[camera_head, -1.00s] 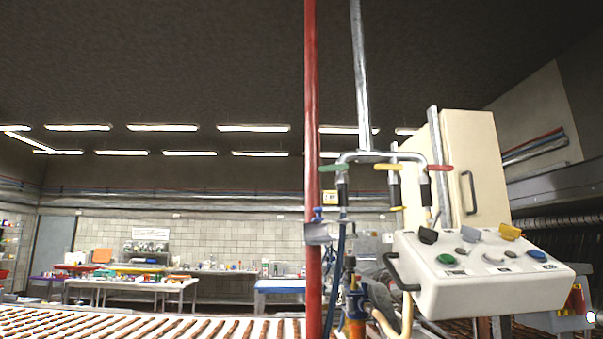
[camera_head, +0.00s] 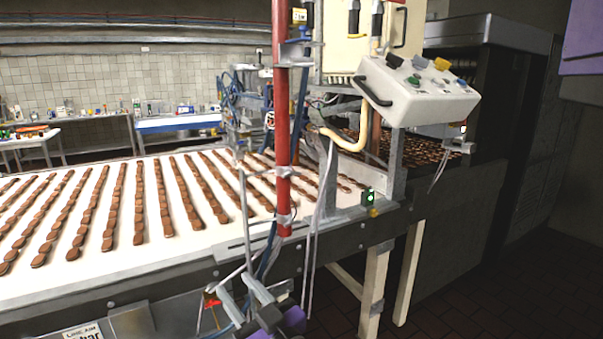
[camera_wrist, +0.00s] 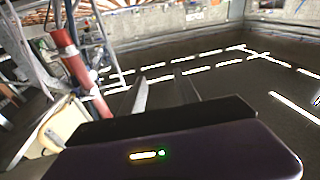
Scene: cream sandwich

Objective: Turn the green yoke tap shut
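The green yoke tap is not in the current head view. I cannot pick out the green tap in the wrist view. My gripper (camera_head: 234,281) is low at the front of the conveyor in the head view, left of the red post's foot and far below the fittings. In the wrist view my gripper (camera_wrist: 161,80) has two grey fingers standing apart with nothing between them.
The red post (camera_head: 283,110) stands at the conveyor's (camera_head: 120,262) front edge; it also shows in the wrist view (camera_wrist: 75,65). A cream control panel (camera_head: 418,92) with knobs juts out to its right. Thin hoses hang near the post. Dark floor lies at lower right.

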